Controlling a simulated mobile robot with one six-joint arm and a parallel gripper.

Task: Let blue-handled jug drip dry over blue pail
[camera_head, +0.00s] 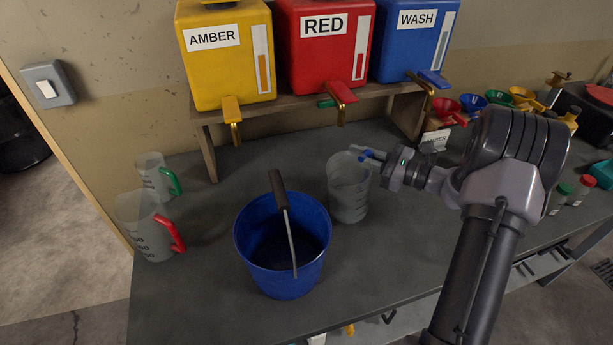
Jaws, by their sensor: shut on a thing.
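The blue-handled jug (347,190) is a clear measuring jug, upright, just right of the blue pail in the picture. I cannot tell whether it touches the bench or hangs slightly above it. My gripper (372,156) is shut on its blue handle at the upper right of the jug. The fingertips are small and partly hidden by the handle. The blue pail (272,270) stands upright on the dark bench, open at the top, with its black-gripped bail handle leaning across the opening. Its inside is dark, so I cannot tell what it holds.
A green-handled jug (152,177) and a red-handled jug (142,228) stand at the left. Amber (222,75), red (310,60) and wash (405,50) drums with taps sit on a wooden shelf (300,104) behind. Coloured funnels (470,102) stand at the right.

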